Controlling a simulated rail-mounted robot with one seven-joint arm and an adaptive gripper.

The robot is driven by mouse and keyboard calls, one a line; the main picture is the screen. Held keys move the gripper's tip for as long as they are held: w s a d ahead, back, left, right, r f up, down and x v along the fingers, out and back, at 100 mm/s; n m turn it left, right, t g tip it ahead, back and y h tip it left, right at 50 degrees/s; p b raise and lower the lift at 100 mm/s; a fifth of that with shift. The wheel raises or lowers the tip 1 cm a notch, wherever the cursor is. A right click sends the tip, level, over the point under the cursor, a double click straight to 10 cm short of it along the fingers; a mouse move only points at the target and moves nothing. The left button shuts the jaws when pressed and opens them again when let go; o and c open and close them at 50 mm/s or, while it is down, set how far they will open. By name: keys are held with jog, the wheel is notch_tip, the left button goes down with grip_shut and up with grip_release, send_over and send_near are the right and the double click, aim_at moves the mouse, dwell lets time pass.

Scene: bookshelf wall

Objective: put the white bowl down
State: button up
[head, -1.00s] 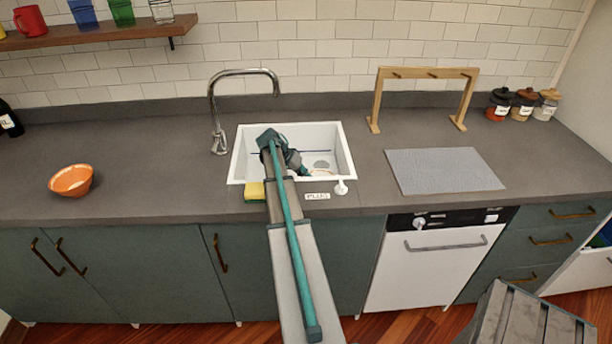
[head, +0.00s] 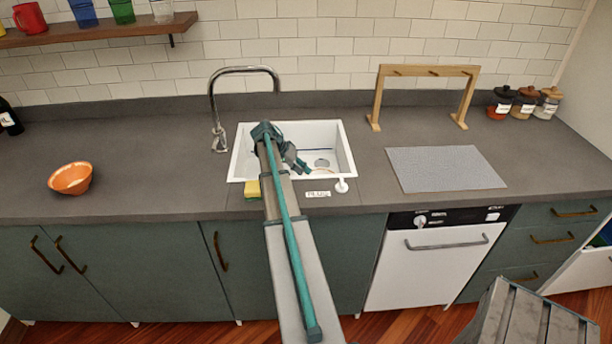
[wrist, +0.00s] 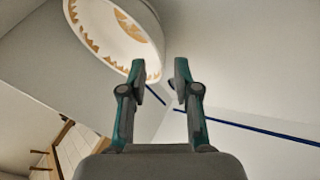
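The white bowl (wrist: 122,32), with an orange pattern inside, shows at the upper left of the wrist view, tilted in that picture. My left finger overlaps its rim; I cannot tell if they touch. I cannot make the bowl out in the head view, where my arm covers part of the sink. My gripper (wrist: 160,72) has its fingers apart, with nothing seen between them. In the head view my gripper (head: 302,167) is low inside the white sink (head: 345,150). A blue line runs along the sink wall.
A chrome tap (head: 213,110) stands behind the sink's left side. A yellow sponge (head: 252,190) and a white plug (head: 341,186) are at its front edge. An orange bowl (head: 70,178) is at left, a grey mat (head: 446,168) at right. The counter between orange bowl and sink is clear.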

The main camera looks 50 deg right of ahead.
jog(key=b+v, duration=0.1)
jog(key=v, duration=0.8)
jog(key=shift+b, duration=0.35)
